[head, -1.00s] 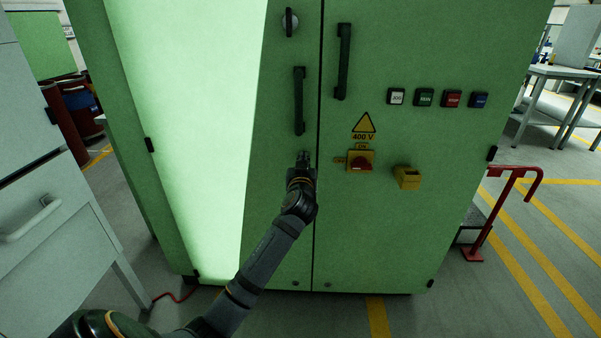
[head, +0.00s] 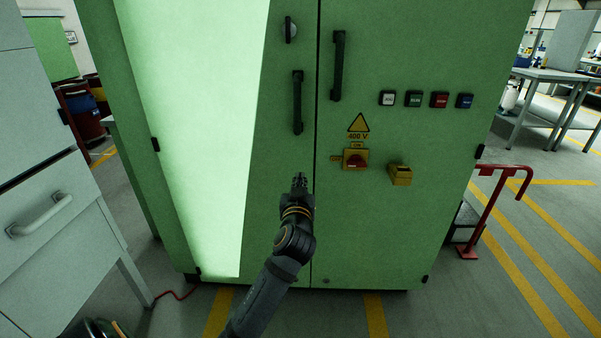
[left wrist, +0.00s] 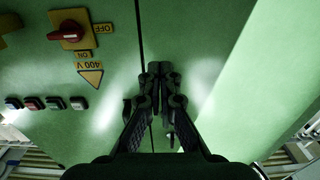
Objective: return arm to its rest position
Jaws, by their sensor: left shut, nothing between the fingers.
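My left arm comes in from the bottom of the head view. Its gripper (head: 300,183) is in front of the green cabinet (head: 385,230), below the left door's black handle (head: 297,103). In the left wrist view the gripper (left wrist: 160,72) has its fingers together with nothing between them, and the cabinet fills the background. The red and yellow rotary switch (head: 355,160) is to the right of the gripper; it also shows in the left wrist view (left wrist: 70,31). My right gripper is not in view.
A grey drawer cabinet (head: 45,190) stands close at the left. A red rail (head: 487,212) stands at the cabinet's right. A workbench (head: 550,75) is at the far right. Open floor with yellow lines lies at the right.

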